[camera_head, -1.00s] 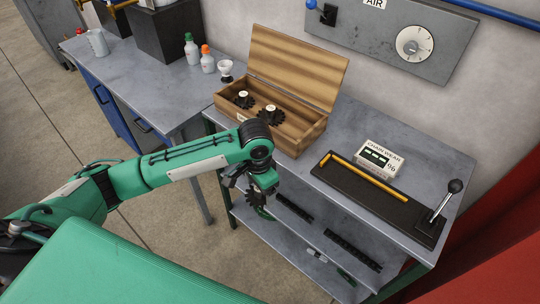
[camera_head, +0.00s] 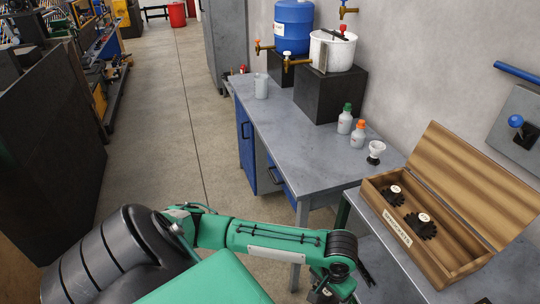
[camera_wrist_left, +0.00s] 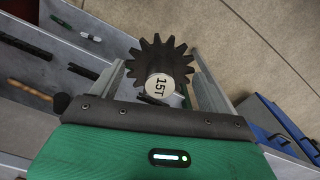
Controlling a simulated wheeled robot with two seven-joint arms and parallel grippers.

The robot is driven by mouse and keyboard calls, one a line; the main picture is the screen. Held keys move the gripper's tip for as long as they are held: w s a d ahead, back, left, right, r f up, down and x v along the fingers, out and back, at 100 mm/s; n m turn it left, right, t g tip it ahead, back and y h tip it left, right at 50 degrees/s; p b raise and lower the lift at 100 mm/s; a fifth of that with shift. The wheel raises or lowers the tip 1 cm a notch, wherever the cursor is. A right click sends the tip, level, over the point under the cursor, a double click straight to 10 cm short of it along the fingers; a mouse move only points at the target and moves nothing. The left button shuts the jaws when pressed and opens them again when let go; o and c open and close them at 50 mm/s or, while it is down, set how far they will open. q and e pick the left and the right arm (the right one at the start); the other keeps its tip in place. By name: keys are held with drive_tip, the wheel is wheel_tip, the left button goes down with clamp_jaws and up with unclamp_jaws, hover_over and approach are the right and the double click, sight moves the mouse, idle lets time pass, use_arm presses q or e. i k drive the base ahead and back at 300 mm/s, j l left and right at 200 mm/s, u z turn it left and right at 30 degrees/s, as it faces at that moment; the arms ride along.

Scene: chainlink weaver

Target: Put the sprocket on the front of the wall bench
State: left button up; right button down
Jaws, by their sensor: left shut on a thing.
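In the left wrist view my left gripper (camera_wrist_left: 160,72) is shut on a dark toothed sprocket (camera_wrist_left: 160,50) with a pale "15T" label. In the head view this gripper (camera_head: 324,296) is at the bottom edge, largely cut off, below and in front of the grey benches. The wall bench (camera_head: 290,135), a grey-topped bench with blue drawers, runs along the wall in the middle of the head view. Its near front part is bare. My right gripper is not in view.
An open wooden box (camera_head: 405,232) holding two sprockets stands on the shelved bench at right. Open floor (camera_head: 170,140) lies left.

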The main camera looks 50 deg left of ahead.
sight(287, 128)
drive_tip(key=i+j, duration=0.1)
drive_tip(key=j, duration=0.55)
drive_tip(key=i+j, duration=0.1)
drive_tip(key=j, duration=0.55)
drive_tip(key=i+j, duration=0.1)
drive_tip(key=j, duration=0.55)
